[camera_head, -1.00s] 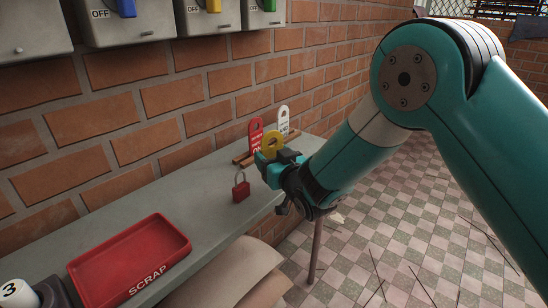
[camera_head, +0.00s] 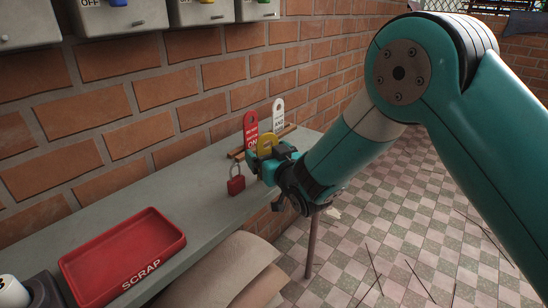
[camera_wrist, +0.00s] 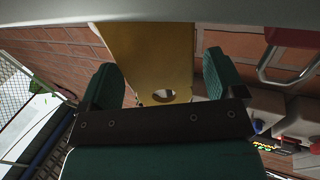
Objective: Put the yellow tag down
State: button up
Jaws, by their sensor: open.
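The yellow tag (camera_head: 265,143) stands upright by the wooden rack (camera_head: 237,154) on the grey shelf, in front of a red tag (camera_head: 250,130). My gripper (camera_head: 262,159) is low over the shelf at the tag, hiding its lower part. In the wrist view, the yellow tag (camera_wrist: 145,55) with its round hole lies between my open gripper's (camera_wrist: 163,80) two green fingers. A gap shows on the right finger's side. Whether the tag's lower end rests in the rack is hidden.
A white tag (camera_head: 278,113) stands at the rack's far end. A red padlock (camera_head: 236,186) stands close left of my gripper. A red SCRAP tray (camera_head: 125,255) is nearer on the shelf (camera_head: 185,200). The brick wall and grey switch boxes (camera_head: 120,18) bound the back.

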jog(key=shift+r+p, duration=0.4)
jog(key=shift+r, duration=0.05)
jog(key=shift+r+p, duration=0.5)
jog(key=shift+p, duration=0.05)
jog(key=b+v, duration=0.8)
jog(key=v, duration=0.4)
jog(key=shift+f+b, duration=0.3)
jog(key=s+d+f+m+g+h, duration=0.1)
jog(key=s+d+m+g+h, duration=0.2)
jog(key=s+d+g+h, duration=0.4)
jog(key=s+d+r+n+g+y, duration=0.1)
jog(key=s+g, duration=0.3)
jog(key=s, duration=0.5)
jog(key=s+d+r+n+g+y, duration=0.1)
jog(key=s+d+n+g, duration=0.2)
jog(key=s, duration=0.7)
jog(key=shift+d+g, duration=0.25)
jog(key=shift+g, duration=0.65)
jog(key=shift+r, duration=0.2)
